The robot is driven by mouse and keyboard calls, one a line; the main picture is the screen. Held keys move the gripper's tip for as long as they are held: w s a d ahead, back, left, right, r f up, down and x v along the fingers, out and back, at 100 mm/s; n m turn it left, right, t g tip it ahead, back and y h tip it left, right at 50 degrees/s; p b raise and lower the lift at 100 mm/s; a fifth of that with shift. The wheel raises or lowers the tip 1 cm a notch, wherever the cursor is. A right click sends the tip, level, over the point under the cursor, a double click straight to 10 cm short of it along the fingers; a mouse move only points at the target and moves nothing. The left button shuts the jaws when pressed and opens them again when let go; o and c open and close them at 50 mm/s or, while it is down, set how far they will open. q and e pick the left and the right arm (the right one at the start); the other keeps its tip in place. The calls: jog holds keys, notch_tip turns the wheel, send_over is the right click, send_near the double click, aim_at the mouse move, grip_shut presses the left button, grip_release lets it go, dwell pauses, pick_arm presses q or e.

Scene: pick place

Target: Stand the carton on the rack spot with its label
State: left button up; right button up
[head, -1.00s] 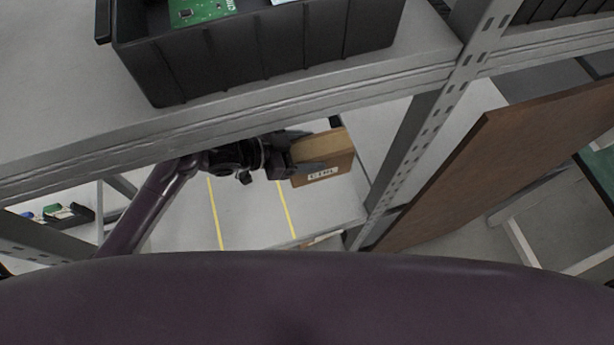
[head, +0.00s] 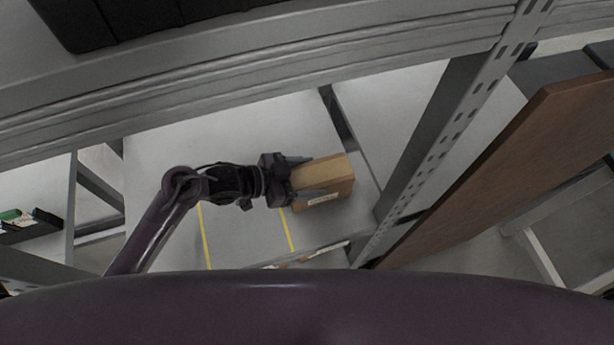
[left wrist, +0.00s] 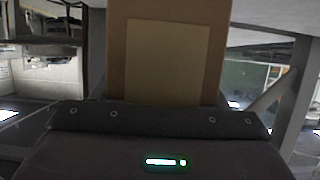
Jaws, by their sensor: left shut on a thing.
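The brown carton (head: 326,183) is in the head view, with a pale label on its side facing my body. My left gripper (head: 308,178) is shut on the carton, with one finger along each side of it. The carton is over the right part of a pale rack shelf (head: 240,240), right of two yellow lines; I cannot tell whether it touches the shelf. In the left wrist view the carton (left wrist: 168,60) fills the upper middle, with a tan patch on its face. My right gripper is not in view.
A grey upper shelf edge (head: 250,85) crosses above the arm, with a dark bin (head: 130,18) on it. A perforated rack post (head: 455,140) stands right of the carton. A brown board (head: 510,160) leans farther right. The shelf left of the carton is clear.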

pick_arm(q)
jog(key=shift+r, duration=0.2)
jog(key=shift+s+f, duration=0.15)
jog(key=shift+f, duration=0.05)
jog(key=o, duration=1.3)
jog(key=shift+r, duration=0.25)
jog(key=shift+p+v, duration=2.55)
jog(key=shift+v, duration=1.15)
